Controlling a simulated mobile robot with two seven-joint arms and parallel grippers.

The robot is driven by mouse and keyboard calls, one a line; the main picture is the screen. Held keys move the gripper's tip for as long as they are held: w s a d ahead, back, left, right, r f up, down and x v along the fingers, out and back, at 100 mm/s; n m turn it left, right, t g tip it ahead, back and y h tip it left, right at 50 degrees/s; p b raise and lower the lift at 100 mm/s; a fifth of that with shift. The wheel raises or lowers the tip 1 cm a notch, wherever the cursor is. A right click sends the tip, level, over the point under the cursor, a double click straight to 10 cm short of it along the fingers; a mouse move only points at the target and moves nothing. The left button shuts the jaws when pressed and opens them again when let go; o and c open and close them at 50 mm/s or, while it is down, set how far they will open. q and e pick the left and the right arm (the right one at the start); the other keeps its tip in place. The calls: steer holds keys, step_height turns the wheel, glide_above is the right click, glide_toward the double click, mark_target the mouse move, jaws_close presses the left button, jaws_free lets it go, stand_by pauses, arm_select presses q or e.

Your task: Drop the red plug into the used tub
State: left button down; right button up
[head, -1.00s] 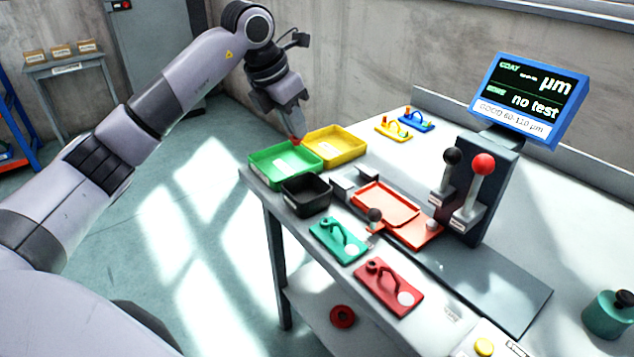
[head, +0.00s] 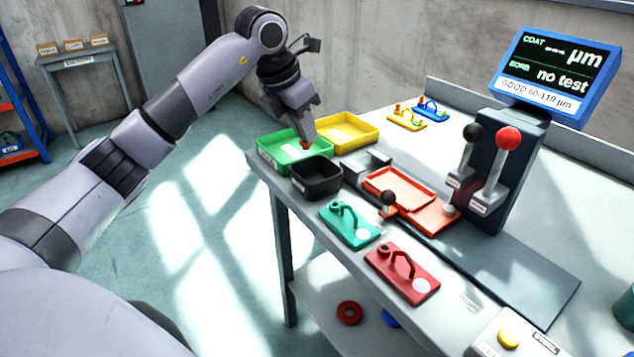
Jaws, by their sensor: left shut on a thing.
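My left gripper (head: 305,138) is shut on the red plug (head: 305,147), of which only a small red part shows below the fingertips. They hang over the right part of the green tray (head: 268,158), just behind the black tub (head: 318,190) in the picture. The black tub is open-topped and looks empty. No "used" label can be read on any container, so I cannot tell for sure which one is the used tub. My right gripper is not in view.
A yellow tray (head: 369,138) adjoins the green one. An orange tray (head: 425,187), green (head: 362,238) and red (head: 425,290) boards with looped parts, and a lever stand (head: 515,175) occupy the bench. The dark plate at front right is clear.

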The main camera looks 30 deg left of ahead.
arm_select(q)
steer(key=c, duration=1.1)
jaws_free()
steer(key=shift+r, duration=0.1)
steer(key=v, duration=0.7)
steer(key=shift+p, duration=0.35)
